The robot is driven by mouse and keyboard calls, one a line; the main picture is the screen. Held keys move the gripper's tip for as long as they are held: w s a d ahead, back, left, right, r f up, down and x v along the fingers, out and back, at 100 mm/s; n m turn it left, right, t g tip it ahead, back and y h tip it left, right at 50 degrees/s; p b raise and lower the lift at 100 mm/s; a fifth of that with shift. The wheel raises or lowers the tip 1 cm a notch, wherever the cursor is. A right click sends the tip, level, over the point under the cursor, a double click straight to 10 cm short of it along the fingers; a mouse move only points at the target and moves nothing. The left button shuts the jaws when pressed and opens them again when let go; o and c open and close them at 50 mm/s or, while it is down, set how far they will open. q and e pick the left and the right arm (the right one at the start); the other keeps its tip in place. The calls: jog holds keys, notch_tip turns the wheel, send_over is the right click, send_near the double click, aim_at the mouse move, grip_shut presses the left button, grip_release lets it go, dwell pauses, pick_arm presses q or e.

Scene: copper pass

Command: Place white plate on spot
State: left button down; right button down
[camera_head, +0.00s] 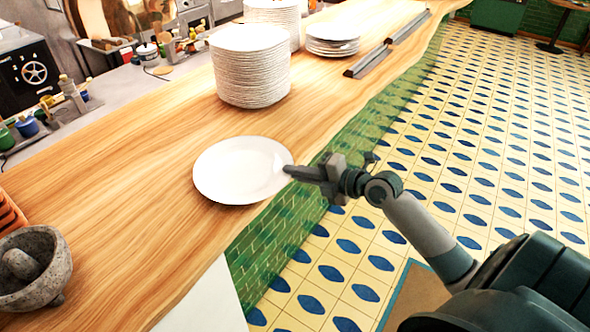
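A white plate (240,170) lies flat on the wooden counter (130,190), close to its right edge. My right gripper (288,171) reaches in from the right, and its fingertips are at the plate's right rim. The fingers look close together there, but I cannot tell whether they grip the rim or only touch it. No marked spot can be made out on the counter. My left gripper is not in view.
A tall stack of white plates (250,70) stands behind the plate, with a lower stack (333,38) further back. A stone mortar (35,268) sits at the lower left. Metal rails (368,60) lie along the counter. The wood left of the plate is clear.

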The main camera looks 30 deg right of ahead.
jog(key=c, duration=2)
grip_release()
jog(key=shift+f, duration=0.1)
jog(key=b+v, duration=0.4)
jog(key=v, duration=0.8)
jog(key=shift+b, duration=0.4)
jog(key=shift+a, duration=0.1)
